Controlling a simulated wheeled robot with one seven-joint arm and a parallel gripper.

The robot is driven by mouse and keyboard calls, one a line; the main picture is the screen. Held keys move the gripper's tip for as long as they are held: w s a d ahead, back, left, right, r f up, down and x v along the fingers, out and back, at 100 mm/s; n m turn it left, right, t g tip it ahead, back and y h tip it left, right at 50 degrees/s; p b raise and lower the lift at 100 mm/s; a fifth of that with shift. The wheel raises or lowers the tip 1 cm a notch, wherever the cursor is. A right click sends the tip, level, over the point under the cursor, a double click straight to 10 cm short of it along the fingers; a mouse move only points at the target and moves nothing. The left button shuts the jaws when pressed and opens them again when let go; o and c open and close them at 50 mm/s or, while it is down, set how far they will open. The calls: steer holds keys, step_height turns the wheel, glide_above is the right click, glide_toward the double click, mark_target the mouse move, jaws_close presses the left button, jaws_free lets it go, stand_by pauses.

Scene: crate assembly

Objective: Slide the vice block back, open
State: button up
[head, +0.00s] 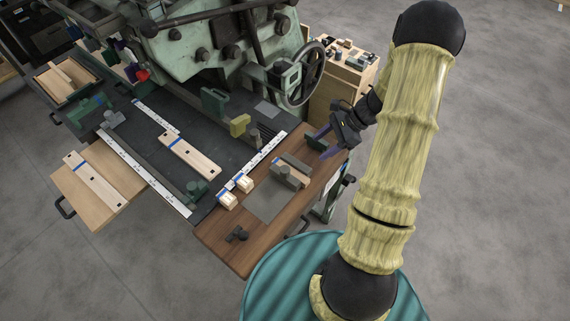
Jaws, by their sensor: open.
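The vice (289,179) sits on the brown wooden bench (225,238). It shows a grey block in front and a grey bar (297,161) behind. A strip of pale wood (280,169) shows between them; whether the block touches it I cannot tell. My gripper (321,144) is open, with dark purplish fingers, above the bench's right end. It is behind and to the right of the vice, apart from it. Whether anything lies between the fingers is too small to tell.
A grey plate (268,205) and a small dark part (237,235) lie in front. The green machine with a handwheel (305,75) rises behind.

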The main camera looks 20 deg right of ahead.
mark_target(285, 168)
steer(key=shift+w+d+f+m+t, duration=0.2)
steer(key=shift+w+d+m+t, duration=0.1)
steer(key=shift+d+m, duration=0.25)
steer(key=shift+a+f, duration=0.1)
steer(key=shift+a, duration=0.05)
steer(key=p+x, duration=0.1)
steer(key=x, duration=0.4)
steer(key=p+x, duration=0.1)
steer(key=x, duration=0.5)
steer(key=p+x, duration=0.2)
steer(key=x, duration=0.4)
steer(key=shift+a, duration=0.4)
steer(key=shift+r, duration=0.2)
steer(key=shift+c, duration=0.5)
